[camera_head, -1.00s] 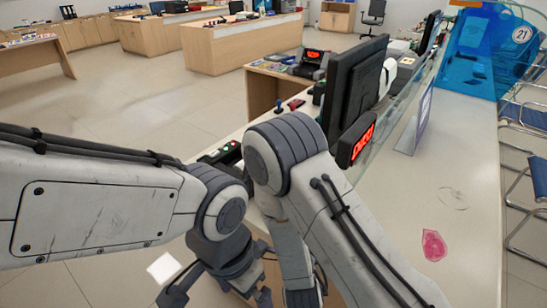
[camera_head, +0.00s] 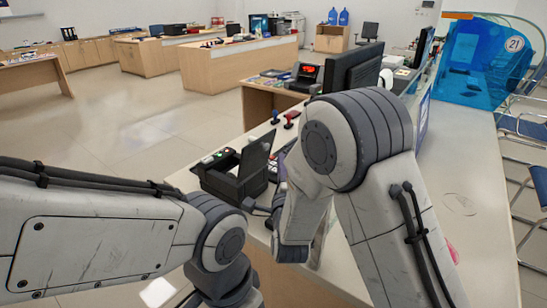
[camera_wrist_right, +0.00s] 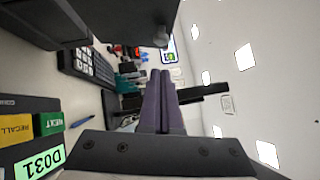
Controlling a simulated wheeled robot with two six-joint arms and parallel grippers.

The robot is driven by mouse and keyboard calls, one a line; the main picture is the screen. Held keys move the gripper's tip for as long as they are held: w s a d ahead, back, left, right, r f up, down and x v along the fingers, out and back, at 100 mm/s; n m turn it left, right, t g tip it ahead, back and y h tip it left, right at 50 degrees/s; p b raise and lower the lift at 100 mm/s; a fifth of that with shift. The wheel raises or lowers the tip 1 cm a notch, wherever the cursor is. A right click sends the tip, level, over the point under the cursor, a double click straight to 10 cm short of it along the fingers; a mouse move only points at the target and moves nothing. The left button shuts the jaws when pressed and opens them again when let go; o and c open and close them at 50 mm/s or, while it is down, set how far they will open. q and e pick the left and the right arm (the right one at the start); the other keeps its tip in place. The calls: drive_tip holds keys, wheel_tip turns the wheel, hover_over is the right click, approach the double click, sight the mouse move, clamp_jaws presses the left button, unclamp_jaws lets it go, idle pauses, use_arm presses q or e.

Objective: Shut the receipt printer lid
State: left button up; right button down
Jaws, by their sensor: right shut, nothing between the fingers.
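The receipt printer (camera_head: 222,178) is a black box on the counter in the head view. Its lid (camera_head: 257,155) stands up, open, at the box's right side. My right gripper (camera_head: 258,208) is low beside the printer, to the right of and below the lid, with its arm bent over the counter. In the right wrist view its dark purple fingers (camera_wrist_right: 160,100) are together and empty. A thin dark bar (camera_wrist_right: 205,92) shows behind the fingers; I cannot tell for sure whether it is the lid. My left arm enters from the left; its gripper is cut off below the frame.
A dark monitor (camera_head: 352,68) stands behind my right arm. Red and blue handled stamps (camera_head: 290,119) stand behind the printer. A blue translucent screen (camera_head: 480,60) is far right.

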drive_tip(key=shift+w+a+r+p, duration=0.2)
drive_tip(key=shift+w+a, duration=0.3)
drive_tip(key=shift+a, duration=0.2)
drive_tip(key=shift+w+a+r+p, duration=0.1)
drive_tip(key=shift+w+a+r, duration=0.1)
drive_tip(key=shift+w+a, duration=0.35)
drive_tip(key=shift+s+a, duration=0.1)
